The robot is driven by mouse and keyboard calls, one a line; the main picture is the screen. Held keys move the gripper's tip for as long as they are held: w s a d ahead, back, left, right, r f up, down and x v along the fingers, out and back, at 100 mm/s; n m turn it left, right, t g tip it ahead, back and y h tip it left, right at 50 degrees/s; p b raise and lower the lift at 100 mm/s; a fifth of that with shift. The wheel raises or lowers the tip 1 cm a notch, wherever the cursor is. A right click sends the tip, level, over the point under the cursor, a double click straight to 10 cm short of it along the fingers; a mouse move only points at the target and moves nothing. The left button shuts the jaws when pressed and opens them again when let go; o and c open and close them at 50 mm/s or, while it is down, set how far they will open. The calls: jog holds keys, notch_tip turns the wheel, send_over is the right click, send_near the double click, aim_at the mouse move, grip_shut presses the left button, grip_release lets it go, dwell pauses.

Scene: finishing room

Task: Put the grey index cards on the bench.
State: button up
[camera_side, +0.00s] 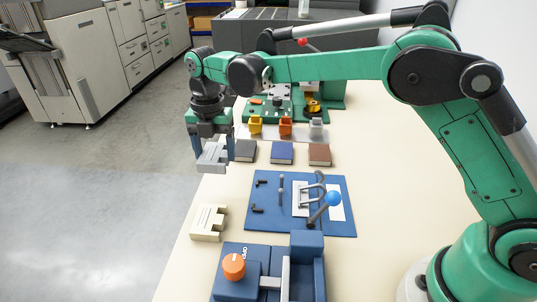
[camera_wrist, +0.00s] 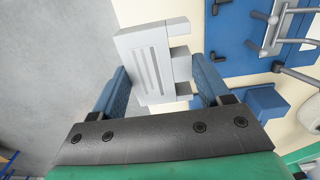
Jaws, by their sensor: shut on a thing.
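My gripper (camera_side: 212,149) is shut on the grey index cards (camera_side: 212,158), a light grey slab with tabs along one edge. In the wrist view the cards (camera_wrist: 145,65) sit between my two blue fingers, with the tabs towards the right. They are held up at the bench's left edge, with grey floor behind them on the left and cream bench top on the right. The cream bench (camera_side: 185,270) runs along beneath the arm. Whether the cards touch anything below is hard to tell, but they look raised.
A similar cream tabbed slab (camera_side: 208,222) lies near the bench's left edge. Dark grey (camera_side: 245,151), blue (camera_side: 282,153) and brown (camera_side: 320,154) blocks stand in a row. A blue mat (camera_side: 265,222) holds tools. A blue fixture with an orange knob (camera_side: 234,266) stands in front.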

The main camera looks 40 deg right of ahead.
aim_at(221, 192)
notch_tip(221, 192, down, 8)
jog(key=shift+f, duration=0.1)
dwell(0.4)
jog(key=o, duration=1.2)
jog(key=shift+f, duration=0.1)
jog(key=shift+o, duration=0.2)
